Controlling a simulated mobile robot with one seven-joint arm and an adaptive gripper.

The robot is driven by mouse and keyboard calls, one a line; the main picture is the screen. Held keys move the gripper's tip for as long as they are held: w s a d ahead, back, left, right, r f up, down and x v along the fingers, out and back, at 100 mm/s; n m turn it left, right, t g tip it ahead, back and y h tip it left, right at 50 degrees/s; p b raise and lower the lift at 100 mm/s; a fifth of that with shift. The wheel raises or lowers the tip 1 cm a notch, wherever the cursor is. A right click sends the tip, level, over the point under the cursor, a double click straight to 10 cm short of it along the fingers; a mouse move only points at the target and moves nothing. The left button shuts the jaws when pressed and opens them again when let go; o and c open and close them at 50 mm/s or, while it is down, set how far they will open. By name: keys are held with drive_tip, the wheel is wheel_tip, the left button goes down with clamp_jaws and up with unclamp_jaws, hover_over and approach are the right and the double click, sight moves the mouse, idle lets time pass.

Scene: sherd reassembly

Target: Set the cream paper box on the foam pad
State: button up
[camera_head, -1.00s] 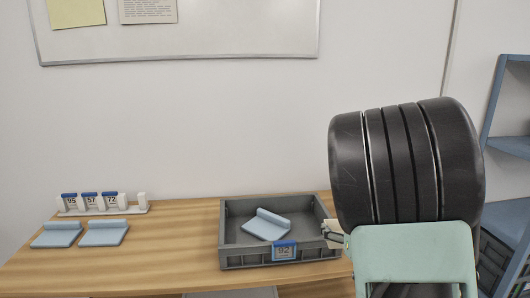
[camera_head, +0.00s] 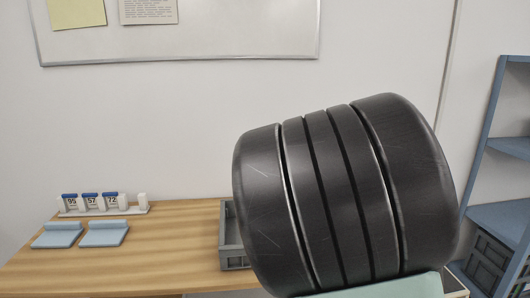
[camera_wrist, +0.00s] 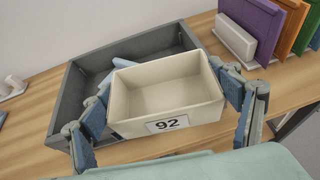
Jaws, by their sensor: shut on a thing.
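The cream paper box (camera_wrist: 165,90), open at the top with a white "92" label on its front, is in the wrist view. My gripper (camera_wrist: 162,98) is shut on it, one finger at each side. The box appears over the near part of a grey tray (camera_wrist: 75,97). A light blue pad (camera_wrist: 122,62) in the tray shows only in part behind the box. In the head view my arm hides the box, my gripper and most of the tray (camera_head: 235,264).
Two more light blue pads (camera_head: 57,235) (camera_head: 104,233) lie on the wooden table at left, before a rack of numbered tags (camera_head: 103,207). Purple, orange and green upright panels (camera_wrist: 253,28) stand at the wrist view's upper right. The table between pads and tray is clear.

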drive_tip(key=shift+w+d+f+n+y+p, duration=0.1)
drive_tip(key=shift+d+n+y+p, duration=0.35)
drive_tip(key=shift+p, duration=0.65)
